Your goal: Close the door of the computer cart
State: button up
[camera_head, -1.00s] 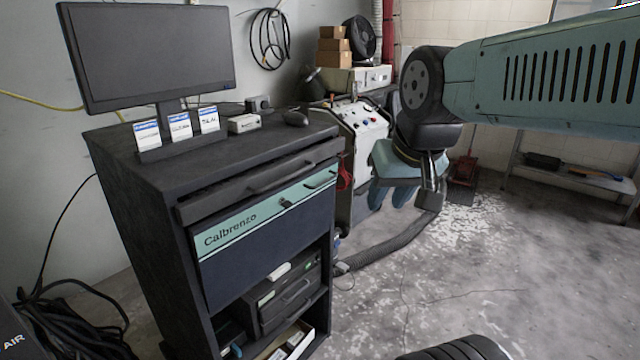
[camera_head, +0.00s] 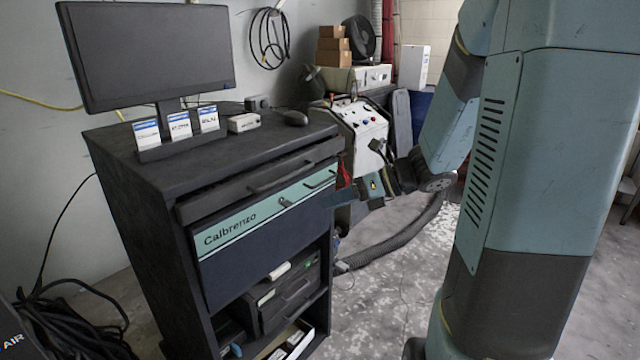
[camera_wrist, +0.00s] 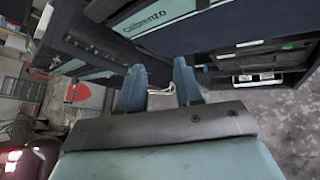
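The computer cart (camera_head: 130,210) is a dark cabinet at the left of the head view. Its dark front panel (camera_head: 265,250) has a teal band reading "Calbrenzo" and a small dark handle (camera_head: 285,203). The lower compartment below the panel is uncovered. The band also shows at the top of the wrist view (camera_wrist: 160,15). My gripper (camera_head: 342,196) is beside the cart's right front edge, partly hidden by its own wrist. In the wrist view its two blue fingers (camera_wrist: 158,80) are apart with nothing clearly held. I cannot tell whether they touch the cart.
A monitor (camera_head: 148,55), cards and a mouse (camera_head: 295,118) are on the cart. A drawer unit (camera_head: 285,290) sits in its lower compartment. A white control console (camera_head: 362,130) stands behind my gripper. A dark hose (camera_head: 395,245) lies on the floor, which is otherwise mostly clear.

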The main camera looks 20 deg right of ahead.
jog(key=w+d+f+m+t+h, duration=0.1)
jog(key=w+d+f+m+t, duration=0.35)
jog(key=m, duration=0.45)
jog(key=w+d+f+m+t+h, duration=0.1)
jog(key=w+d+m+t, duration=0.35)
jog(key=d+m, duration=0.4)
jog(key=x, duration=1.4)
jog(key=shift+a, duration=0.3)
jog(key=shift+w+f, duration=0.1)
jog(key=shift+w, duration=0.05)
grip_shut()
jog(key=shift+f, duration=0.1)
